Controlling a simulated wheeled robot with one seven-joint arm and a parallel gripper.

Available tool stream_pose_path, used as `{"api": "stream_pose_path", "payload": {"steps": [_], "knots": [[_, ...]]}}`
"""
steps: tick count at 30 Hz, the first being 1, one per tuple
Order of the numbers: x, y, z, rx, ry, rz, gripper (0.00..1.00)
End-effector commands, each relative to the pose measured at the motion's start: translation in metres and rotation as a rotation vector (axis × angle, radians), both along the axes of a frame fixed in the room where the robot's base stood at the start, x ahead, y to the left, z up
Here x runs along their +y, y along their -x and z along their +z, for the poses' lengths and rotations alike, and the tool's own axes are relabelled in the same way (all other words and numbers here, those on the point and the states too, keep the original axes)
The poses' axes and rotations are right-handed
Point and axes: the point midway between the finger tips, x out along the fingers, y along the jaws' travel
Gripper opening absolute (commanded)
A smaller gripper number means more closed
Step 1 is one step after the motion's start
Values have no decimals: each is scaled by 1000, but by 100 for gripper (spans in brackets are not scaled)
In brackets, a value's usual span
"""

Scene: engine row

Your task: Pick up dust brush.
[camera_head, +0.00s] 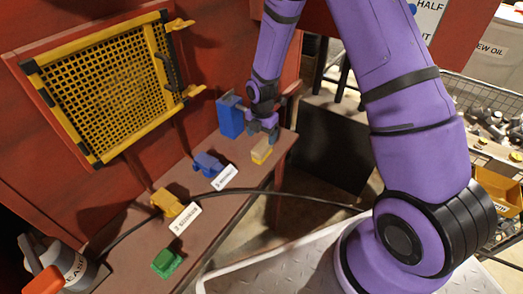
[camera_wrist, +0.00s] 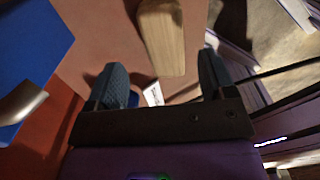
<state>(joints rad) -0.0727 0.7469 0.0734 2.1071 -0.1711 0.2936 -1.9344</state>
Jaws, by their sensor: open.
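The dust brush appears to be the small block with a tan upper part and yellow lower edge (camera_head: 261,152), near the right end of the red-brown shelf (camera_head: 135,240). In the wrist view its tan wooden part (camera_wrist: 161,38) shows at the top, between the lines of my two fingers and beyond their tips; its upper end is cut off. My gripper (camera_head: 264,133) is just above and beside it in the head view. In the wrist view my gripper (camera_wrist: 163,68) is open, with nothing between its fingers.
A blue box (camera_head: 230,116) stands close left of my gripper and shows large in the wrist view (camera_wrist: 30,55). Blue (camera_head: 208,164), yellow (camera_head: 167,203) and green (camera_head: 167,263) parts sit along the shelf. A black cable (camera_head: 260,193) crosses it. A yellow grille (camera_head: 105,88) hangs behind.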

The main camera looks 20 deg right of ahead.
Motion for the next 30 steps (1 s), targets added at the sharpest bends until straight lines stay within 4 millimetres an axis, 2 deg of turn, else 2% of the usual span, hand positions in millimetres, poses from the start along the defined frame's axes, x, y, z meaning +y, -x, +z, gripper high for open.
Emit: {"api": "stream_pose_path", "payload": {"steps": [3,10,15,19,29,30], "knots": [[0,0,-13,1,1,0,77],[0,3,-28,1,1,-1,77],[1,8,-53,3,1,-1,77],[1,7,-65,1,1,-1,77],[1,7,-70,-1,1,-2,77],[1,7,-70,-1,1,-2,67]]}}
